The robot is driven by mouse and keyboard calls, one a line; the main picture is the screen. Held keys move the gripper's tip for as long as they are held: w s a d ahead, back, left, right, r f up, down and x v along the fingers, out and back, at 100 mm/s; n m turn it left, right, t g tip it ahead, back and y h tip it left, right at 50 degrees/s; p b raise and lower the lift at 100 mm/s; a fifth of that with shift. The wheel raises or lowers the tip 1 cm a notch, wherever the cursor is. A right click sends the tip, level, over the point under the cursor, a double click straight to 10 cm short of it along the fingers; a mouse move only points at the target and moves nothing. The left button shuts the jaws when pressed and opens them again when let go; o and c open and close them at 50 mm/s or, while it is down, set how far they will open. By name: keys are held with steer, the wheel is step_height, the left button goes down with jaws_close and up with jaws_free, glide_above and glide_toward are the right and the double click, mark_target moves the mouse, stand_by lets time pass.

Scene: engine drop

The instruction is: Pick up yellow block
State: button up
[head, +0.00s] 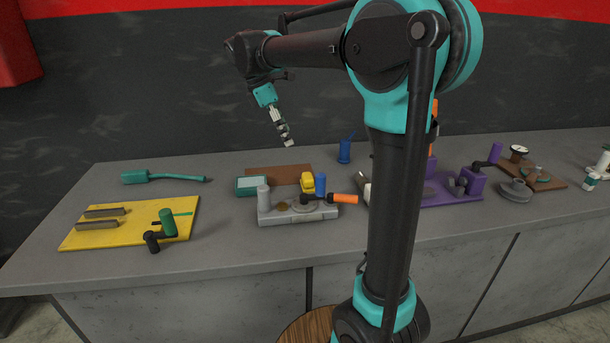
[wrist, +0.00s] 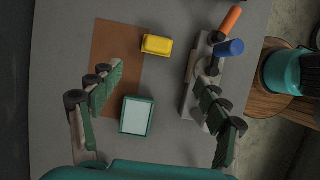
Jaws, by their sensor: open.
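The yellow block (head: 307,182) sits on the grey counter, beside the right edge of a brown mat, behind the grey fixture and next to a blue cylinder. It also shows in the wrist view (wrist: 157,45), upper middle, overlapping the mat's edge. My gripper (head: 290,144) hangs above the counter, up and to the left of the block, and is apart from it. In the wrist view my gripper (wrist: 165,88) has its fingers spread wide with nothing held between them. The block lies beyond the fingertips there.
A teal-rimmed box (wrist: 137,115) stands near the block. The grey fixture (head: 298,216) carries a blue cylinder (head: 320,184) and an orange-handled tool (head: 343,198). The brown mat (head: 279,172) lies behind. A yellow board (head: 127,232) is at left, a purple fixture (head: 452,190) at right.

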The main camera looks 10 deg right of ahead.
mark_target(308, 175)
steer(key=x, duration=1.7)
steer(key=shift+w+d+f, duration=0.1)
steer(key=shift+w+f, duration=0.15)
steer(key=shift+c, duration=0.4)
steer(key=c, duration=1.3)
steer(key=shift+r, duration=0.1)
steer(key=shift+c, duration=0.2)
steer(key=shift+r, duration=0.1)
step_height(308, 175, up, 20)
